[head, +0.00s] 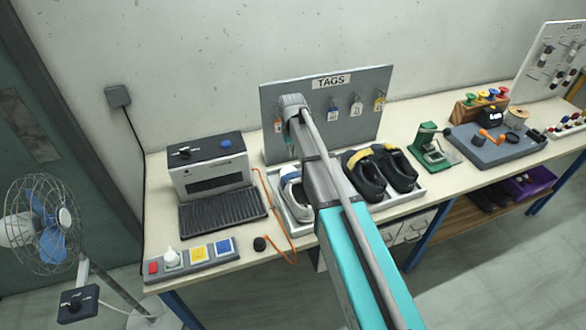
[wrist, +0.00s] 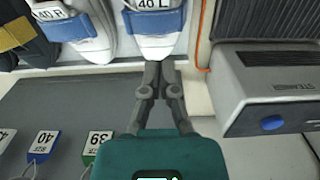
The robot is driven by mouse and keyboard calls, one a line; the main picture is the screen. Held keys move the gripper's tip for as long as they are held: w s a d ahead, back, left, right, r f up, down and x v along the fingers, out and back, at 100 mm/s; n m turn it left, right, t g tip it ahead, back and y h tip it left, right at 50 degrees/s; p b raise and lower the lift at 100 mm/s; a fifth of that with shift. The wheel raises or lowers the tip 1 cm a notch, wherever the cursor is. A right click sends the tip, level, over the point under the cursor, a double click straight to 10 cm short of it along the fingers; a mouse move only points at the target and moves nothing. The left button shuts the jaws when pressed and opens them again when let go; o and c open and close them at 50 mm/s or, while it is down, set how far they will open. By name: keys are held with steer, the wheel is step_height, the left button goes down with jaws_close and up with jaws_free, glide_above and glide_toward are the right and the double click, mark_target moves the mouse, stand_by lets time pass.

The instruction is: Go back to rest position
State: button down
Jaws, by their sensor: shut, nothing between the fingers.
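My gripper (wrist: 158,72) is shut and empty in the wrist view, its fingertips together close to the toe of a white shoe with a blue band tagged "40 L" (wrist: 156,45). I cannot tell whether they touch. A matching shoe tagged "40 R" (wrist: 88,48) lies beside it. In the head view my arm reaches over the bench to the tag board, and its links hide the gripper's fingers. One white and blue shoe (head: 291,184) shows left of my arm, in a light tray (head: 298,226).
A grey tag board (head: 355,80) with hanging tags stands behind the tray. The steamer (head: 210,165) is on the left, with a button panel (head: 190,262) in front. Black shoes (head: 365,175) fill the tray's right side. A green press (head: 432,148) stands farther right.

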steer(key=shift+s, duration=0.1)
steer(key=s+d+f+m+b, duration=0.1)
steer(key=s+d+f+b, duration=0.1)
steer(key=s+d, duration=0.5)
steer(key=s+d+f+m+b, duration=0.2)
steer(key=s+d, duration=0.6)
steer(key=s, duration=0.9)
steer(key=shift+f+m+b, duration=0.3)
steer(key=shift+f+b, duration=0.1)
